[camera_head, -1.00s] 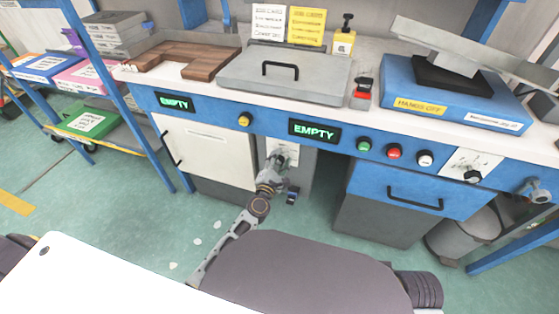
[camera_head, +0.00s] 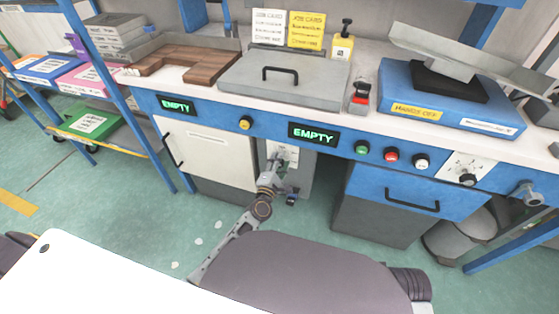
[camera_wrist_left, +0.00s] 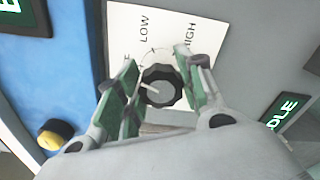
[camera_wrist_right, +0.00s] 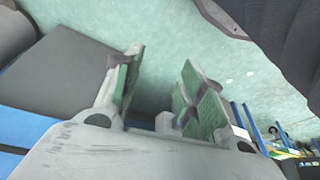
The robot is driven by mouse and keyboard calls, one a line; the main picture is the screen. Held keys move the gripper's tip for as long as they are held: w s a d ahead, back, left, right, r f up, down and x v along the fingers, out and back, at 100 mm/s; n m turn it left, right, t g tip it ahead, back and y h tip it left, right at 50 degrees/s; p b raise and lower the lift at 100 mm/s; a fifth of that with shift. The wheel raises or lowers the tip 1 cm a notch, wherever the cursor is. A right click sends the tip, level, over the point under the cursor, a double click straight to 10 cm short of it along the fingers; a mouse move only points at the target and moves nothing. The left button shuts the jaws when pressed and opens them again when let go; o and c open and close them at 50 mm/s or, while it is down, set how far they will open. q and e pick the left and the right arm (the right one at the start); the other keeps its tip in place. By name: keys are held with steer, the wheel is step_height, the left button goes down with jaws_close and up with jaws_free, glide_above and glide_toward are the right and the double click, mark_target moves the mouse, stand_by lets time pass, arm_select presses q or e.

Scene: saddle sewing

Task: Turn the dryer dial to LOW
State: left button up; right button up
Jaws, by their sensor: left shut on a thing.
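The dryer dial (camera_wrist_left: 162,88) is a black faceted knob on a white plate (camera_wrist_left: 128,28) marked LOW and HIGH. A pale mark on the knob faces the left of the left wrist view; which label it meets is not clear. My left gripper (camera_wrist_left: 160,82) has its green-padded fingers on either side of the knob and is shut on it. In the head view, this gripper (camera_head: 279,165) is at the plate (camera_head: 289,153) below the counter and hides the knob. My right gripper (camera_wrist_right: 162,72) has its fingers apart, with nothing between them.
A yellow button (camera_wrist_left: 54,134) and an IDLE display (camera_wrist_left: 287,112) lie near the left gripper. A panel with green (camera_head: 362,147), red and white buttons is to the right, above a blue drawer (camera_head: 395,192). Open floor lies below the right gripper.

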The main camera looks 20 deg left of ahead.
arm_select(q)
steer(key=m+p, duration=0.3)
steer(key=m, duration=0.2)
steer(key=shift+m+p, duration=0.3)
steer(key=shift+f+m+p, duration=0.1)
steer(key=shift+m+p, duration=0.55)
steer(key=shift+m, duration=0.65)
arm_select(e)
step_height(320, 180, down, 8)
steer(key=s+d+g, duration=0.1)
steer(key=shift+s+d+h, duration=0.15)
steer(key=shift+d+h, duration=0.2)
steer(key=shift+h, duration=0.05)
arm_select(q)
steer(key=o, duration=1)
